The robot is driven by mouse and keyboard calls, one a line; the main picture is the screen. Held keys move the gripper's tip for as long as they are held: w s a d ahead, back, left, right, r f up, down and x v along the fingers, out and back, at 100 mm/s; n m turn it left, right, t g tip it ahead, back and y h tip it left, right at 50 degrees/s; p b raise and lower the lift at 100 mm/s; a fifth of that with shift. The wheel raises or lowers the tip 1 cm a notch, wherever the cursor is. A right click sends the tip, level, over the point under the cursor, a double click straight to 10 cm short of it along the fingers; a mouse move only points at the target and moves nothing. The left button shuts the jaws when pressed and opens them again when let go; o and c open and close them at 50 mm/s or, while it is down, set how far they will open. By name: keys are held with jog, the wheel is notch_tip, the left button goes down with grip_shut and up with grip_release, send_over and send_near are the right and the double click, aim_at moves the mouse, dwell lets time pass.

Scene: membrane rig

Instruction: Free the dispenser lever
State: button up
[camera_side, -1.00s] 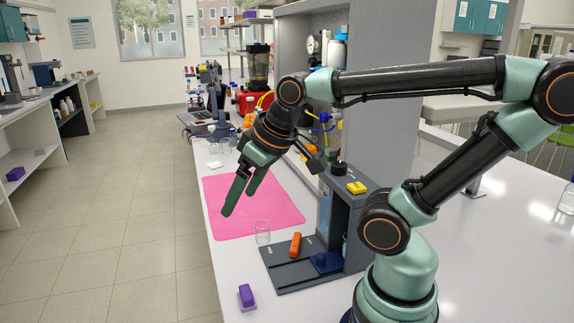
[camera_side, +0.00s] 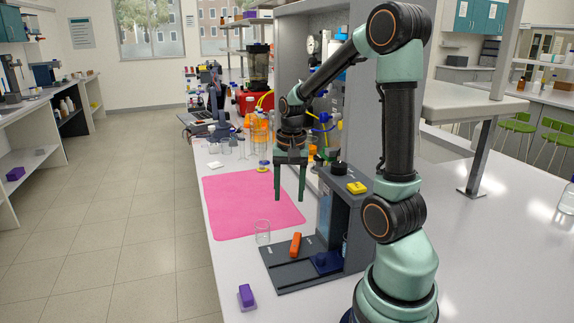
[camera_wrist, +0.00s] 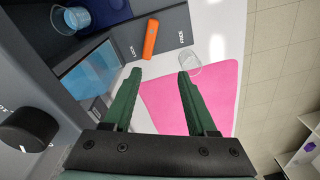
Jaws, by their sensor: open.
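The orange lever (camera_side: 295,245) stands on the dark grey base plate (camera_side: 290,278) of the dispenser (camera_side: 348,205). In the wrist view the orange lever (camera_wrist: 151,38) lies between the printed words LOCK and FREE, somewhat closer to LOCK. My gripper (camera_side: 290,199) is open and empty, pointing down above the pink mat, behind the lever and apart from it. In the wrist view its fingertips (camera_wrist: 159,76) are spread, with the lever beyond them.
A clear beaker (camera_side: 262,233) stands close beside the base plate, near the lever. A yellow piece (camera_side: 357,187) and black knob (camera_side: 339,168) top the dispenser. A purple block (camera_side: 246,296) lies at the front. The pink mat (camera_side: 235,205) is clear.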

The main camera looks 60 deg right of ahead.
aim_at(297, 235)
jog(key=shift+m, duration=0.9)
jog(key=f, duration=0.4)
jog(key=d+f, duration=0.1)
jog(key=f, duration=0.4)
jog(key=s+d+f, duration=0.1)
jog(key=f, duration=0.4)
jog(key=shift+s+d, duration=0.1)
jog(key=shift+d, duration=0.15)
grip_shut()
